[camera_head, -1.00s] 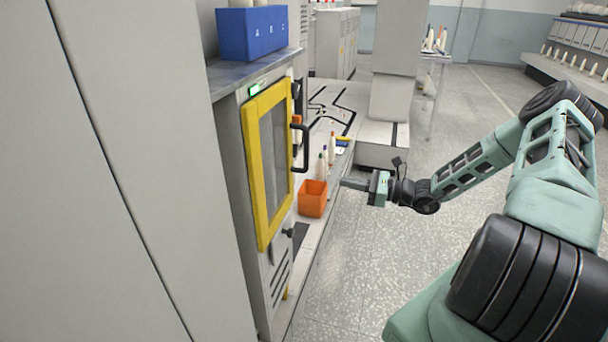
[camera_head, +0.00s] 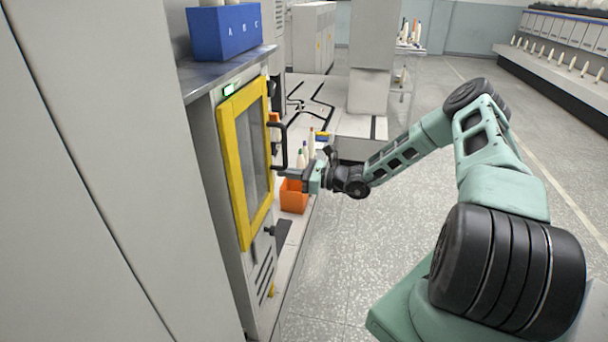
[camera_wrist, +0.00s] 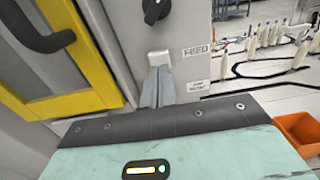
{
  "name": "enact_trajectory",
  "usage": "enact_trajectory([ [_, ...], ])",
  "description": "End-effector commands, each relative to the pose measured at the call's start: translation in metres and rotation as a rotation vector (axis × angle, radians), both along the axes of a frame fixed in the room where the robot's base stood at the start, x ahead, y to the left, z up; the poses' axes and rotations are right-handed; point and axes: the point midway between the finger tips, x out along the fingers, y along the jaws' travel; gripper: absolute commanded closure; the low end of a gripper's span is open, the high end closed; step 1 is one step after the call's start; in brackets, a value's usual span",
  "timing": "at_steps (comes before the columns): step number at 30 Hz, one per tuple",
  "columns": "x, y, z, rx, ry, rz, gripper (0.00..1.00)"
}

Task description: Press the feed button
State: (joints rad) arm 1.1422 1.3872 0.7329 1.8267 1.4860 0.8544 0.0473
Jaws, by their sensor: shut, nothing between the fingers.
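A grey machine cabinet with a yellow-framed door (camera_head: 231,158) stands left of centre in the head view. In the wrist view, a small pale block (camera_wrist: 159,58) sits on its side panel beside a label reading FEED (camera_wrist: 198,50). It looks like the feed button. My gripper (camera_wrist: 158,72) is shut and empty, its fingertips right at the lower edge of this block. I cannot tell whether they touch or press it. In the head view my gripper (camera_head: 287,173) is close to the cabinet's side, beyond the door handle; the button is hidden there.
A black knob (camera_wrist: 155,10) is above the block, and the black door handle (camera_wrist: 45,38) is at left. An orange bin (camera_head: 293,197) stands just below my gripper. Several bobbins (camera_head: 302,157) stand behind it. Open floor lies to the right.

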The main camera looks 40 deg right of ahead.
Motion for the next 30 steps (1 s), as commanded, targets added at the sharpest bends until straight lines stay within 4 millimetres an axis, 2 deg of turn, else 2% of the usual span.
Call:
enact_trajectory([
  [6,0.012,0.009,0.0,0.0,0.0,0.0,1.0],
  [17,0.014,0.01,0.001,0.0,0.0,0.0,1.0],
  [24,0.03,0.024,0.001,0.001,-0.001,0.001,1.0],
  [30,0.031,0.026,0.002,0.002,-0.002,0.002,1.0],
])
